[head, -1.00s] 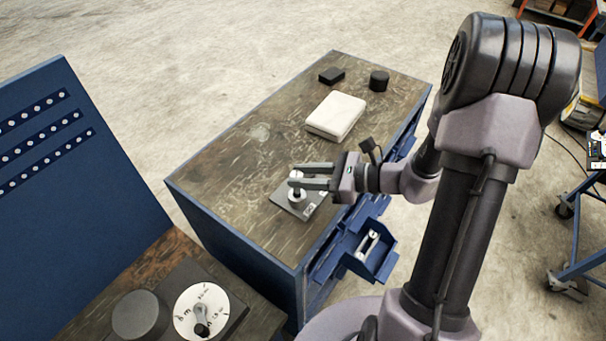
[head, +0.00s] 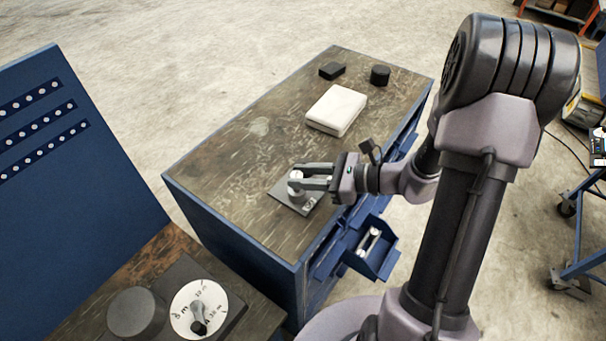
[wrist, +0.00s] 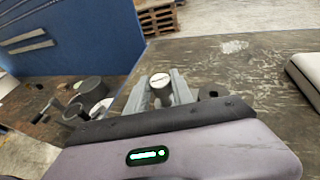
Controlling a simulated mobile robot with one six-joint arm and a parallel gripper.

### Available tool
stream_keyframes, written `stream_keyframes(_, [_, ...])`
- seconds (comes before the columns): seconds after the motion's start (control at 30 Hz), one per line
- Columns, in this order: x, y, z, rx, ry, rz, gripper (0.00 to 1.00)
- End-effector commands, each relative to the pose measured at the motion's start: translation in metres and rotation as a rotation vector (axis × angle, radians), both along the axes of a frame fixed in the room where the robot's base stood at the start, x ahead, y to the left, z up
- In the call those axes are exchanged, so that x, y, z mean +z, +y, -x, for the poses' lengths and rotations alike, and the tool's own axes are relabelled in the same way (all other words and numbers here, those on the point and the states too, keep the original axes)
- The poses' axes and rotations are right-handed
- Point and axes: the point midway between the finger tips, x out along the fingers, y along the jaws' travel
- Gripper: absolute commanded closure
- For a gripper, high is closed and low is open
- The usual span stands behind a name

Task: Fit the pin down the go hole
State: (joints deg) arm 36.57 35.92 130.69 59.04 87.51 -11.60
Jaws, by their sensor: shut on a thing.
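The pin (wrist: 160,81) has a round pale metal top, and in the wrist view it sits between the two fingers of my gripper (wrist: 159,92). In the head view, my gripper (head: 297,176) is shut on the pin (head: 295,174) over a dark plate (head: 281,196) with a pale label. The pin stands about upright above the round fitting on the plate. The go hole and the pin's lower end are hidden by the fingers, so I cannot tell how deep the pin sits.
A white box (head: 336,109), a dark block (head: 332,70) and a dark cylinder (head: 380,75) stand farther back on the workbench (head: 220,160). An open drawer (head: 372,250) juts out at the bench's right side. A dial (head: 199,309) stands on the nearer bench.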

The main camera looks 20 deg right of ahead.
Motion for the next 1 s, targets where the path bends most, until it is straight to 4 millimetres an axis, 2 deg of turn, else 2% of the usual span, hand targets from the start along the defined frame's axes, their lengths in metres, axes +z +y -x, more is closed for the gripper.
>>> stream_keyframes(0.63, [-0.017, 0.0, 0.0, 0.0, 0.0, 0.0, 1.0])
stream_keyframes(0.67, [-0.017, 0.0, 0.0, 0.0, 0.0, 0.0, 0.68])
stream_keyframes(0.77, [-0.016, 0.0, 0.0, 0.0, 0.0, 0.0, 0.48])
stream_keyframes(1.0, [-0.016, 0.0, 0.0, 0.0, 0.0, 0.0, 0.46])
